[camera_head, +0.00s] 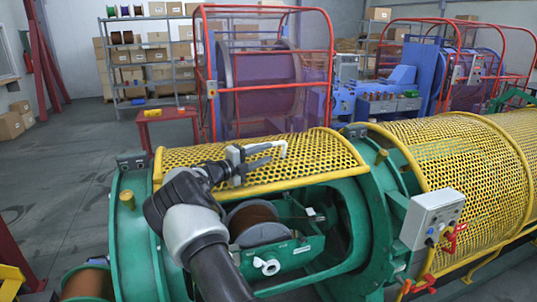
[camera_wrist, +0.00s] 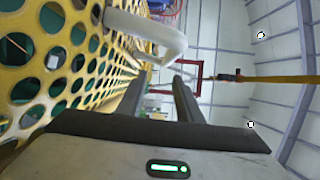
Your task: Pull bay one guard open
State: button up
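The bay one guard (camera_head: 318,152) is a yellow perforated curved cover lying over the top of the green strander frame (camera_head: 130,225). The bay's front is uncovered. A white bent handle (camera_head: 281,147) sits on the guard; the handle also shows in the wrist view (camera_wrist: 150,27). My gripper (camera_head: 271,154) is just above the guard, beside the handle. In the wrist view its two dark fingers (camera_wrist: 160,80) are apart, with a visible gap. The handle's bent end is near the fingertips; I cannot tell whether it lies between them. Nothing is clearly gripped.
A spool (camera_head: 255,222) sits in the open bay below my arm. A grey control box (camera_head: 432,217) with red handles stands right of the bay, before another yellow mesh guard (camera_head: 465,165). Red-framed machines (camera_head: 265,75) and shelves stand behind. Open floor (camera_head: 50,175) lies left.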

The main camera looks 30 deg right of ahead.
jog(key=a, duration=0.5)
jog(key=s+a+b, duration=0.1)
jog(key=a, duration=0.4)
jog(key=s+a, duration=0.1)
jog(key=a, duration=0.4)
jog(key=shift+s+f+b, duration=0.15)
jog(key=shift+s+b, duration=0.05)
jog(key=shift+b, duration=0.15)
